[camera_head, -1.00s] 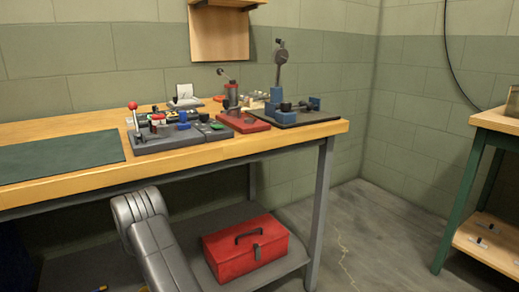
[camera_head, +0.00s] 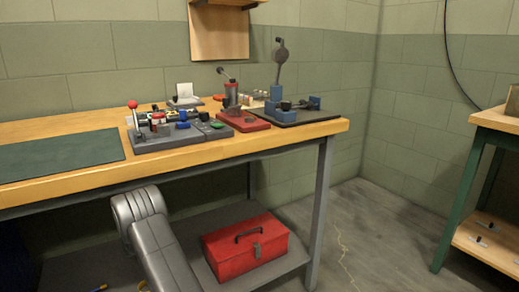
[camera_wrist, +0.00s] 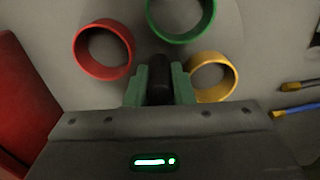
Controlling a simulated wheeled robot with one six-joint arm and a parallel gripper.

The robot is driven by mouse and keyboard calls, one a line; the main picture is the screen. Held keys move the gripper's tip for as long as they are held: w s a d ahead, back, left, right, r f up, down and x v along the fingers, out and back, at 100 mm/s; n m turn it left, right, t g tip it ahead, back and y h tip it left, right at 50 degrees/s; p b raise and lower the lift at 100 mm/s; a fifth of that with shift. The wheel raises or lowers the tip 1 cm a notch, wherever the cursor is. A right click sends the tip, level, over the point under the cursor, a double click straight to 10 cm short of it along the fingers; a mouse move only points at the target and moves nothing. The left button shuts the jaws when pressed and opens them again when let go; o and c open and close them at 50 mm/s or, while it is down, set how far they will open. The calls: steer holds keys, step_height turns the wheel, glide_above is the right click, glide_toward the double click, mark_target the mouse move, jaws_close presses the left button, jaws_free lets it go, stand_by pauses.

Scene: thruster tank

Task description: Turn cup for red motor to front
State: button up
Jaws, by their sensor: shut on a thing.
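My gripper (camera_wrist: 160,88) shows in the wrist view with its two green fingers shut on a dark, rounded knob-like piece (camera_wrist: 160,72). A red ring-shaped cup (camera_wrist: 84,64) is at upper left of the fingers, a green one (camera_wrist: 180,38) is above them, and a yellow one (camera_wrist: 232,80) is to the right. The cups sit around the held piece on a pale grey surface. I cannot tell which way each faces. The head view does not show my gripper, the cups or the held piece; I cannot make out a red motor.
A red toolbox (camera_head: 246,258) sits on the shelf under the workbench (camera_head: 60,192). A red object (camera_wrist: 25,95) fills the wrist view's left edge. Slim yellow and blue tools (camera_wrist: 298,110) lie at its right. The bench top holds several fixtures and a green mat (camera_head: 60,157).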

steer(key=shift+m, duration=1.7)
steer(key=shift+m, duration=0.6)
steer(key=o, duration=0.8)
steer(key=shift+r+p, duration=2.55)
steer(key=shift+r, duration=2)
steer(key=shift+f, duration=0.15)
